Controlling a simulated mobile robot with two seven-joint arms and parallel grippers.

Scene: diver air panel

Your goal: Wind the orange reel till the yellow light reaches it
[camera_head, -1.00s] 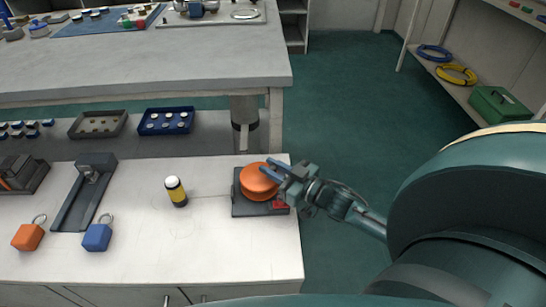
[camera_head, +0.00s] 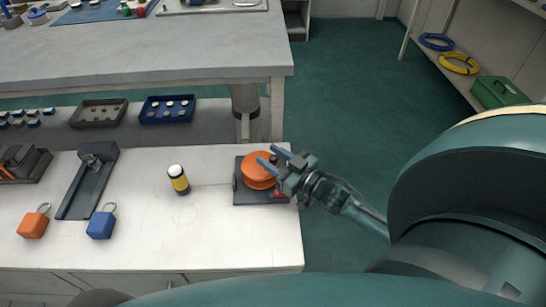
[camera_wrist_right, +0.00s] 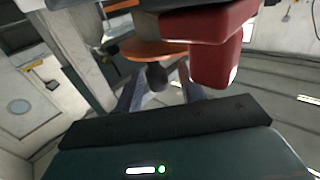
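The orange reel (camera_head: 255,176) sits on a dark base plate (camera_head: 243,194) at the right end of the near bench. The yellow light, a small yellow and black cylinder with a white top (camera_head: 178,180), stands upright to the left, apart from the reel. My right gripper (camera_head: 270,157) is at the reel's right side with its fingers apart. In the right wrist view, a dark knob (camera_wrist_right: 157,76) shows between the fingers (camera_wrist_right: 158,92), below the orange disc (camera_wrist_right: 150,50); contact cannot be told. My left gripper is out of view.
A red block (camera_wrist_right: 215,62) is close beside the right fingers. An orange tagged block (camera_head: 33,225), a blue one (camera_head: 100,225) and a dark stand (camera_head: 88,185) are on the bench's left. The bench between light and reel is clear.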

